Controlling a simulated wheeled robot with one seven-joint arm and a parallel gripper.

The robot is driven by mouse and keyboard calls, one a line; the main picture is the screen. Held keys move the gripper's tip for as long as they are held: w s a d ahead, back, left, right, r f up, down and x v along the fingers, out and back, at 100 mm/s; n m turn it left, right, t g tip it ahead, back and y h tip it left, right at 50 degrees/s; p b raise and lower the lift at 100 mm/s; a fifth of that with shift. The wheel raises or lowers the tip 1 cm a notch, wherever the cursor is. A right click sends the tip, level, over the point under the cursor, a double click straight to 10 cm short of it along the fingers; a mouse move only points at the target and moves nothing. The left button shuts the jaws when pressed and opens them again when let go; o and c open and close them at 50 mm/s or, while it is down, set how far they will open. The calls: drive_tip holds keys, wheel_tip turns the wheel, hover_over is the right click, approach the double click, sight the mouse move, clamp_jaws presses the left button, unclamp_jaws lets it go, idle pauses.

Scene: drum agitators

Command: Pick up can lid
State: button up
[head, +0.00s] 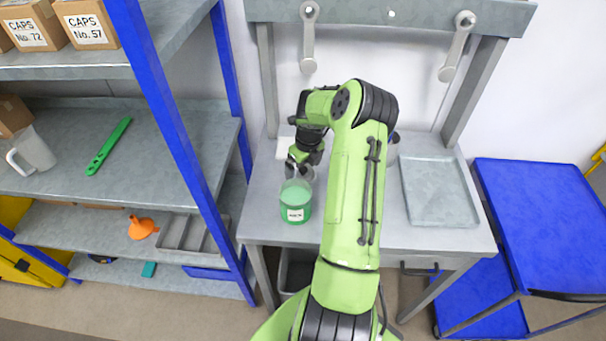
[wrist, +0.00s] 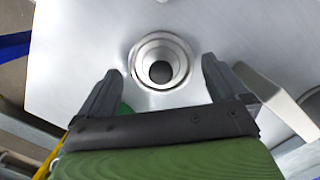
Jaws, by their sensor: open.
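A round silver metal piece with a raised ring and a dark centre, which looks like the can lid (wrist: 177,48), lies on the grey worktop in the wrist view. My gripper (wrist: 161,66) is open and empty, with one finger to each side of the lid's near part. In the head view my gripper (head: 298,163) is over the left part of the worktop, just behind a green can (head: 296,202) with a white label. A greyish round edge, probably the lid (head: 308,173), shows partly beneath the gripper; the rest is hidden.
The grey worktop (head: 265,215) has a shallow grey tray (head: 438,192) on its right. A metal container (head: 392,153) stands partly hidden behind my arm. A blue-posted shelf (head: 170,100) is close on the left, and a blue cart (head: 535,215) stands at right.

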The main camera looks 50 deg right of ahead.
drive_tip(key=shift+w+d+f, duration=0.1)
drive_tip(key=shift+w+f, duration=0.1)
drive_tip(key=shift+f, duration=0.6)
drive_tip(key=shift+s, duration=0.1)
drive_tip(key=shift+c, duration=0.3)
drive_tip(key=c, duration=0.8)
